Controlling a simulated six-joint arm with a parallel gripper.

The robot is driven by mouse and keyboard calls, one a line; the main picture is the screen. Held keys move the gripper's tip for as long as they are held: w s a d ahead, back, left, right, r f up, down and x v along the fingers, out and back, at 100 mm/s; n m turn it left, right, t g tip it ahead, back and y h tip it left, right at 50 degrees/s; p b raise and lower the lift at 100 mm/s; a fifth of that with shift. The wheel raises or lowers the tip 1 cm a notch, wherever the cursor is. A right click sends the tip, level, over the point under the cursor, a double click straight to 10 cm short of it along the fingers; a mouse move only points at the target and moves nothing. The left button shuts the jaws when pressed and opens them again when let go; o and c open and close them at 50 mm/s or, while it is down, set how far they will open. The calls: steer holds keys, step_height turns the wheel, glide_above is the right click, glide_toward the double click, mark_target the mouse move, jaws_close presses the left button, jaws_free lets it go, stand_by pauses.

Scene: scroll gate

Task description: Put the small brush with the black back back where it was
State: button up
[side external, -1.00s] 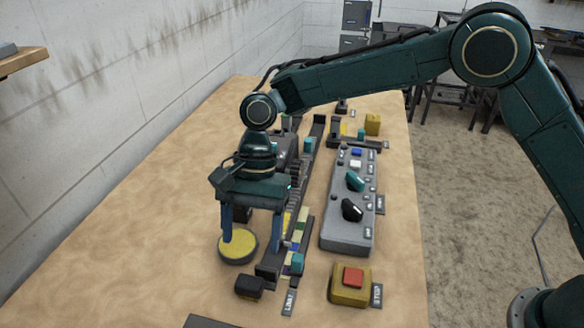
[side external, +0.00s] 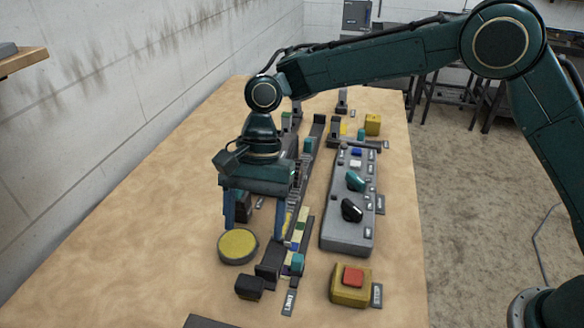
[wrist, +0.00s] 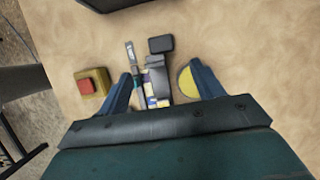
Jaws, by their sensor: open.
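My gripper (side external: 254,224) is open, pointing down above the near end of the dark rail assembly (side external: 268,274), with nothing held between its fingers. In the wrist view its fingers (wrist: 160,74) stand either side of that assembly. A small black-topped block (side external: 249,287) lies at the near end of the rail; it also shows in the wrist view (wrist: 161,44). I cannot tell for sure whether this is the brush, as no bristles show. A dark brownish object (side external: 243,207) is partly hidden behind the fingers.
A round yellow-topped pad (side external: 238,247) lies left of the rail, close to one finger. A grey control panel (side external: 346,235) with knobs and a yellow box with a red button (side external: 352,284) stand right. The table's left side is clear.

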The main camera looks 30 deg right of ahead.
steer(key=s+d+r+n+t, duration=0.2)
steer(key=s+d+r, duration=0.1)
steer(key=d+r, duration=0.5)
steer(key=s+d+r+n+t, duration=0.2)
steer(key=s+d+r+t, duration=0.1)
steer(key=d+r, duration=0.5)
steer(key=s+d+f+n+t+h, duration=0.2)
steer(key=s+d+n+t+h, duration=0.1)
steer(key=s+d, duration=1.4)
steer(key=shift+s+d+f+n+t, duration=0.2)
steer(key=shift+f+n+t, duration=0.15)
steer(key=shift+n, duration=0.55)
steer(key=shift+w, duration=0.1)
